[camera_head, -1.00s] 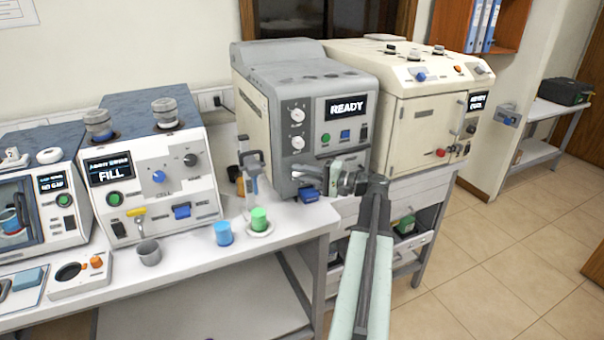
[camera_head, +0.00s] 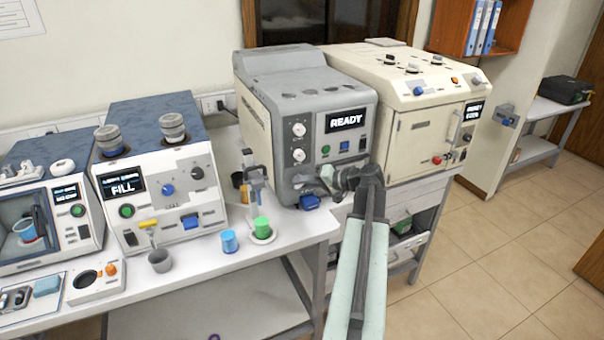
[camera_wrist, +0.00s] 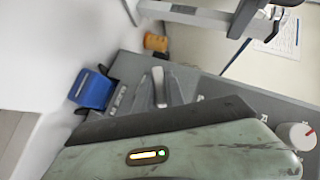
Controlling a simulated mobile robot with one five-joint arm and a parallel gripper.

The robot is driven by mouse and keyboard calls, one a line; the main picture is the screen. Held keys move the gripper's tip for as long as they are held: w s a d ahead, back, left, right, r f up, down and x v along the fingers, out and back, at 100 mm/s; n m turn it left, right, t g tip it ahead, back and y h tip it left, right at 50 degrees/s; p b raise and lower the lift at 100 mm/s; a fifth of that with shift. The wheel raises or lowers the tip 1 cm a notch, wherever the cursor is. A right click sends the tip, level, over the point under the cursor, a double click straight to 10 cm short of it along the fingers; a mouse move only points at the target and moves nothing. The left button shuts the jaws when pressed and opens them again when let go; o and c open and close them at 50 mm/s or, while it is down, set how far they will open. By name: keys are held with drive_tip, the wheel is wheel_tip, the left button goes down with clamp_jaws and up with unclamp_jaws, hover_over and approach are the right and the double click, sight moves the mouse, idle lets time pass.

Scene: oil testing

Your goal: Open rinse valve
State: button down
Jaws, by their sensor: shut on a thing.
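The grey machine (camera_head: 300,128) with the READY screen stands at the back middle of the bench. My gripper (camera_head: 328,180) is at the lower part of its front panel, just right of a blue part (camera_head: 309,202). It is shut on a small handle there, apparently the rinse valve, mostly hidden behind the jaws. In the wrist view, my green finger with a dark pad fills the bottom. A silver lever (camera_wrist: 159,88) on the grey panel stands just beyond the pad. The blue part (camera_wrist: 92,90) is to its left.
The FILL machine (camera_head: 155,175) is further left. A cream cabinet machine (camera_head: 425,120) stands at right. The floor at right is clear.

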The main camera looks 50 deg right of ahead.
drive_tip(key=n+g+h+p, duration=0.1)
drive_tip(key=p, duration=0.1)
drive_tip(key=g+h+p, duration=0.1)
drive_tip(key=shift+a+r+n+p, duration=0.2)
drive_tip(key=shift+r+n+p, duration=0.05)
drive_tip(key=shift+n+p, duration=0.15)
drive_tip(key=shift+f+n+g+h+p, duration=0.1)
drive_tip(key=shift+n+g+h+p, duration=0.45)
drive_tip(key=shift+h+p, duration=0.4)
drive_tip(key=shift+f+n+g+h+p, duration=0.15)
drive_tip(key=shift+n+g+h+p, duration=0.5)
drive_tip(key=shift+h, duration=0.4)
drive_tip(key=shift+n+h, duration=0.5)
drive_tip(key=shift+h, duration=0.1)
drive_tip(key=shift+d+g+h, duration=0.15)
drive_tip(key=shift+g+h, duration=0.15)
drive_tip(key=c, duration=1.4)
unclamp_jaws()
